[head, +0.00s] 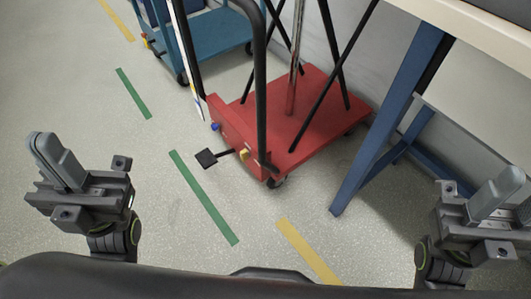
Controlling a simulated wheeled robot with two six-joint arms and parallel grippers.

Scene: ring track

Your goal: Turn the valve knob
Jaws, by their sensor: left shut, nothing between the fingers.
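No valve knob can be made out in the head view. My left gripper (58,160) is at the left, shut and empty, with its grey fingers together above the floor. My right gripper (497,194) is at the right edge. Its grey fingers also look together, with nothing seen between them. Neither gripper touches anything.
A red wheeled cart (308,110) with black bars, a black pedal (206,158), a blue button (215,127) and a yellow one (244,154) stands ahead. A blue cart (215,35) is behind. A blue-legged table (385,120) is at right. Floor at left is clear.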

